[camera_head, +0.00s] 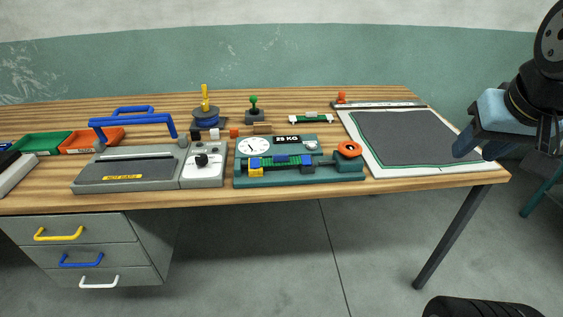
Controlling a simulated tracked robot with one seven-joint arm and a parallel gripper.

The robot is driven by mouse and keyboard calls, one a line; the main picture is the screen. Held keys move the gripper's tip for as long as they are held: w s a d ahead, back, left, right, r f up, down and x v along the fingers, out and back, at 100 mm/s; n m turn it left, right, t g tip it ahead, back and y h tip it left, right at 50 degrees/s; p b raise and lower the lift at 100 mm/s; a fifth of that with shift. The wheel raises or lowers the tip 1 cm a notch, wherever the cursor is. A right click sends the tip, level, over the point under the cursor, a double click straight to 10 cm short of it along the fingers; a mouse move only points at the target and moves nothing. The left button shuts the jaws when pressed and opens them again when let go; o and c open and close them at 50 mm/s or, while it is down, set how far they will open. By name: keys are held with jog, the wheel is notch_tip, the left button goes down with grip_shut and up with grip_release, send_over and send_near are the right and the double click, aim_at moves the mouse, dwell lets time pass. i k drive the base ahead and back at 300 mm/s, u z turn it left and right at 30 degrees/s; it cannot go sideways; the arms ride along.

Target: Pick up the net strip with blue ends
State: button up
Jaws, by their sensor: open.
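On the teal tester (245,183) with a round gauge, a dark strip (280,167) runs between blue pieces at its left and right. It looks like the net strip with blue ends, but it is too small to be sure. A yellow block sits at its left, and another blue piece is above its middle. A separate green strip (310,119) with white ends lies behind the tester. My gripper (476,149) is at the right, above the table's right end, open and apart from the strips. Its fingers are partly seen.
A grey sealer (130,175) with a raised blue handle stands left of the tester. A dark mat (405,138) on a white board fills the table's right. Green (40,143) and orange (92,141) trays, a blue spool (206,122) and a green-knobbed tool (254,112) stand farther back.

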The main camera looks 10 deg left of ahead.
aim_at(279, 160)
jog(key=u, duration=0.45)
jog(key=i, duration=0.5)
jog(key=u, duration=1.8)
